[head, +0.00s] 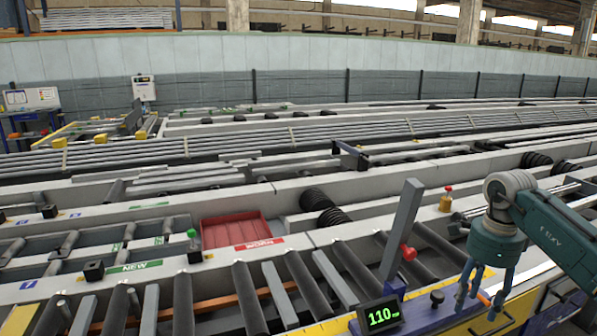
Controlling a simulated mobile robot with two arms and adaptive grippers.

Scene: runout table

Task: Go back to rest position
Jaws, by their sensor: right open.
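My right gripper (488,290) shows at the lower right of the head view, at the end of its teal arm. My left gripper is not in the view.
A tilted grey bar (402,228) with a red knob (408,252) stands left of the right gripper. A red tray (235,231) sits in the table behind the rollers. A yellow-and-red knob (446,200) is behind the gripper. Long grey profiles (300,138) lie farther back.

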